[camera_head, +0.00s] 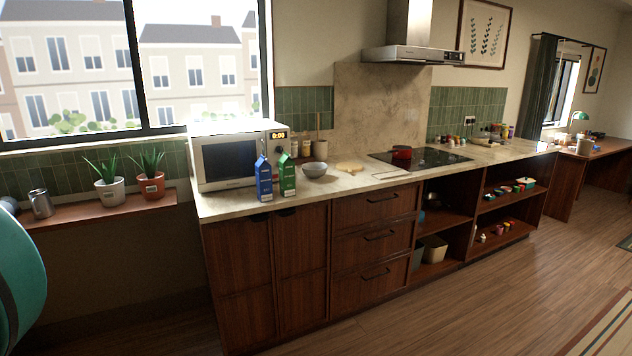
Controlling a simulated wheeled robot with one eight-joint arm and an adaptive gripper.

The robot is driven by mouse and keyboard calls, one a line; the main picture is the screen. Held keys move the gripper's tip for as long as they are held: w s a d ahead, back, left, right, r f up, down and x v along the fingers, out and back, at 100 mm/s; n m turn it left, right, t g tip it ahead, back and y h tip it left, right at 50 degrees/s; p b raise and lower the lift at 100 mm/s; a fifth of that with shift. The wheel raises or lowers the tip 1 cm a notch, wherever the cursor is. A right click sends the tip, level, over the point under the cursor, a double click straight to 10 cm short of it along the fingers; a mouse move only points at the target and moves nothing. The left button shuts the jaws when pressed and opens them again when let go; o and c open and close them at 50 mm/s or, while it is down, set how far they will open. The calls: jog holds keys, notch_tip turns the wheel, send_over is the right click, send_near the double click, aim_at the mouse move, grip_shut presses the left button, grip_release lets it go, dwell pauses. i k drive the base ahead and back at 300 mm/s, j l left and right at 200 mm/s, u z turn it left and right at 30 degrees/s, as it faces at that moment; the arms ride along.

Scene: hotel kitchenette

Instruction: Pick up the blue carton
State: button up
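The blue carton (264,180) stands upright near the front edge of the stone counter, in front of the right part of the microwave. A green carton (287,176) of similar shape stands upright just to its right, very close to it. I cannot tell whether the two cartons touch. My gripper is not in view.
The white microwave (230,158) is behind the cartons, and a grey bowl (314,170) is to their right. Farther right are a cooktop (421,159) and a red pot (402,152). Potted plants stand on the left ledge (75,216). The wooden floor (440,310) in front is clear.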

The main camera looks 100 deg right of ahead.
aim_at(263, 170)
jog(key=z, duration=2.1)
jog(key=i+l+z, duration=0.45)
jog(key=l, duration=0.3)
jog(key=i+l+z, duration=0.45)
jog(key=i+l, duration=0.15)
